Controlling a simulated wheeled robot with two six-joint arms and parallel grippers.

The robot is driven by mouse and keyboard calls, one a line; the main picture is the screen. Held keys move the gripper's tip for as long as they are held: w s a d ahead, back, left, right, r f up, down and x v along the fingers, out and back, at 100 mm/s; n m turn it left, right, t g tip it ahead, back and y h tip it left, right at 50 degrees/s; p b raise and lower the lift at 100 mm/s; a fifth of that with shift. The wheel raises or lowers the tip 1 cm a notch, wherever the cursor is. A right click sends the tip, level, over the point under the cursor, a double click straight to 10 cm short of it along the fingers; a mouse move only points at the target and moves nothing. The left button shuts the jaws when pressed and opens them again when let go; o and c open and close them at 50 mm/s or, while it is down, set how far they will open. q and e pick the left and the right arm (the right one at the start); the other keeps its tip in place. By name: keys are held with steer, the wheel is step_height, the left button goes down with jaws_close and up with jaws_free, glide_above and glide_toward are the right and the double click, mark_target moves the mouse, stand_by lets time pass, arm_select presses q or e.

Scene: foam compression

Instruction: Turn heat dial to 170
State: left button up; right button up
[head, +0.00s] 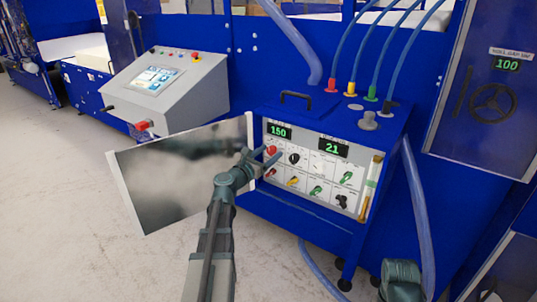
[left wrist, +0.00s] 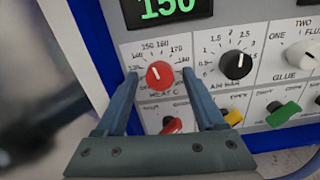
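The red heat dial (left wrist: 160,75) is on the white control panel, under a green display reading 150 (left wrist: 168,8). Its white pointer line leans slightly left of straight up, near the 150 mark; the scale shows 160, 170 and 180 further right. My left gripper (left wrist: 160,80) is open, with one finger on each side of the dial; contact cannot be told. In the head view, my left gripper (head: 262,155) is at the panel's upper left, by the red dial (head: 271,150). A dark part of my right arm shows at the lower right; its gripper is not visible.
A black knob (left wrist: 236,65) is close right of the dial, and another red knob (left wrist: 172,125) is just below it. A large grey sheet (head: 165,185) is left of the blue control box (head: 300,215). A second display reads 21 (head: 332,149).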

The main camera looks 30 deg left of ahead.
arm_select(q)
jaws_close()
steer(key=shift+m, duration=0.3)
steer(key=m, duration=0.5)
steer(key=shift+a, duration=0.1)
steer(key=m, duration=0.6)
stand_by(0.6)
steer(key=shift+o, duration=0.5)
jaws_free()
